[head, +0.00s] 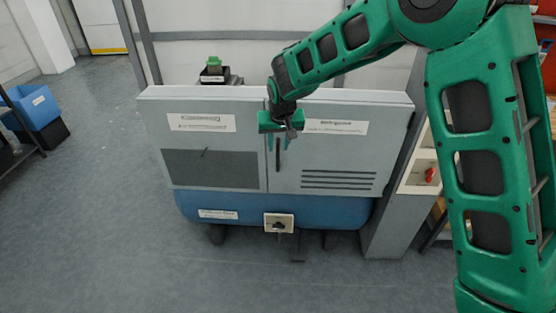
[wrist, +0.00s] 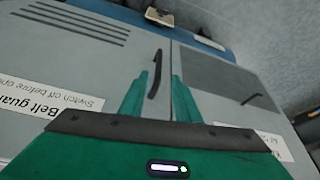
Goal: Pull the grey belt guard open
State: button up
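The grey belt guard (head: 340,155) is the right-hand door of the grey cabinet, with a white label and dark vent slots. In the wrist view the guard (wrist: 95,65) appears turned over, its label reading "Belt guard". Its dark upright bar handle (head: 278,161) is near the guard's left edge. The handle also shows in the wrist view (wrist: 156,70). My gripper (head: 278,145) is in front of the guard at the handle's upper end. Its green fingers are apart, with the handle showing between them in the wrist view. I cannot tell the depth gap. The guard looks shut.
A second grey door (head: 213,145) with a dark panel and a small handle adjoins on the left. Below are a blue base (head: 335,210) and a rotary switch (head: 279,223). A post with a red switch (head: 430,175) stands at right. Floor in front is clear.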

aim_at(278, 155)
jog(key=x, duration=1)
jog(key=shift+d+f, duration=0.15)
grip_shut()
